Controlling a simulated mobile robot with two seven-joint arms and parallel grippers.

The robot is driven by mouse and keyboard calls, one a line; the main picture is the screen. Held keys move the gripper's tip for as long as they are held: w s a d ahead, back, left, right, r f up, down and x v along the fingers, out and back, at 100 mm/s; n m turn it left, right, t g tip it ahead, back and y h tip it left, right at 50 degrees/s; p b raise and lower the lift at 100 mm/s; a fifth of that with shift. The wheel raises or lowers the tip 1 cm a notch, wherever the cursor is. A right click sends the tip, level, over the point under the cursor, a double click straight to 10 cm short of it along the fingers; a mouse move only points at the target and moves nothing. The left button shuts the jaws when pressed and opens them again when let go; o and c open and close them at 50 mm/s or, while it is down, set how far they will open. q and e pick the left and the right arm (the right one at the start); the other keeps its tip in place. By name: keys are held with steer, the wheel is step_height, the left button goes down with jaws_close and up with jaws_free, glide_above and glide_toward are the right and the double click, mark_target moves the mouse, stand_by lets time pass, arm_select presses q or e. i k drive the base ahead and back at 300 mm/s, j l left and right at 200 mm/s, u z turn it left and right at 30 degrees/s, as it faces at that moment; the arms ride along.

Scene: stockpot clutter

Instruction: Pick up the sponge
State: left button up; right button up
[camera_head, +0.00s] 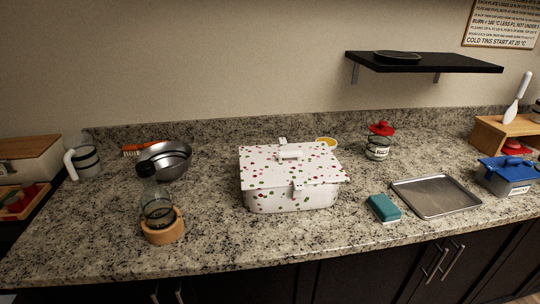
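The sponge (384,208) is a teal block with a pale underside. It lies flat on the speckled granite counter (300,224) near the front edge, between the patterned white box and the metal tray. Nothing covers it. Neither of my grippers shows in the head view.
A white lidded box with coloured spots (290,182) stands left of the sponge. A shallow metal tray (436,195) lies close on its right, with a blue-lidded container (507,175) beyond. A red-lidded jar (379,143) stands behind. A glass bottle in a wooden ring (160,218) stands front left.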

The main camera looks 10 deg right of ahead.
mark_target(386, 212)
steer(key=k+l, duration=0.75)
steer(key=l+u, duration=0.05)
